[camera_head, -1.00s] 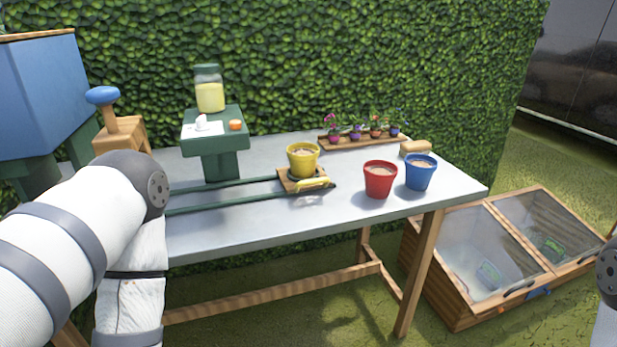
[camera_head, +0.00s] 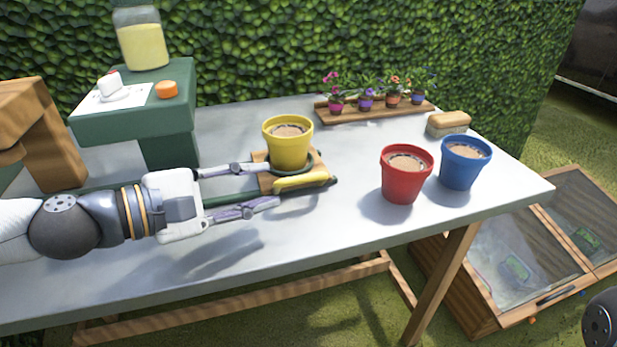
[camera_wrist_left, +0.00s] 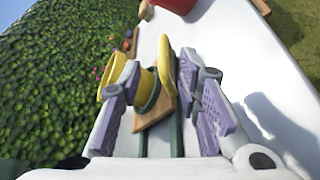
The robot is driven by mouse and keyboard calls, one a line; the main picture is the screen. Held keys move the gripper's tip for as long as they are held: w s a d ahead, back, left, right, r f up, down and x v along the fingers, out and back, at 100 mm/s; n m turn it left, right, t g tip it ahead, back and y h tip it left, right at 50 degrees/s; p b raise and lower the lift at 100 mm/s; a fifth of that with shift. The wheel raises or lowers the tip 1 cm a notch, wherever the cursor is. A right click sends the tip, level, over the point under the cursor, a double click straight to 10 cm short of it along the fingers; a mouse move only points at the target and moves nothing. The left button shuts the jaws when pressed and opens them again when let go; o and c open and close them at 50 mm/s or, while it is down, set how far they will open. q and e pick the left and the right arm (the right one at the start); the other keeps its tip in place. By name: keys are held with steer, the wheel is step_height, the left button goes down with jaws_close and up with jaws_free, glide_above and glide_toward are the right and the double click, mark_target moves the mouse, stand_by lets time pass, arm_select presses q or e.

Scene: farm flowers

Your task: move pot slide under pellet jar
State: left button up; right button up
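The pot slide (camera_head: 270,182) is a small wooden board with a yellow handle (camera_head: 303,181), at the right end of green rails on the table. A yellow pot (camera_head: 288,146) filled with brown material stands upright on it. The pellet jar (camera_head: 141,42), clear with yellow contents, sits on top of a green stand (camera_head: 167,125) at the left. My left gripper (camera_head: 274,185) is open, its fingers pointing right at the slide. In the left wrist view, the handle (camera_wrist_left: 167,72) lies between and just beyond the spread fingers. My right gripper is out of view.
A red pot (camera_head: 403,176) and a blue pot (camera_head: 464,163) stand right of the slide. Behind are a wooden tray (camera_head: 372,112) of small flowers and a brush (camera_head: 448,123). An orange knob (camera_head: 166,89) is on the stand. The table front is clear.

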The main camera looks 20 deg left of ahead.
mark_target(296, 182)
arm_select(q)
steer(key=x, duration=0.2)
steer(key=b+x, duration=0.1)
steer(key=x, duration=0.5)
steer(key=shift+f+b, duration=0.35)
steer(key=shift+f, duration=0.05)
steer(key=shift+w+d, duration=0.3)
steer(key=shift+w, duration=0.2)
jaws_close()
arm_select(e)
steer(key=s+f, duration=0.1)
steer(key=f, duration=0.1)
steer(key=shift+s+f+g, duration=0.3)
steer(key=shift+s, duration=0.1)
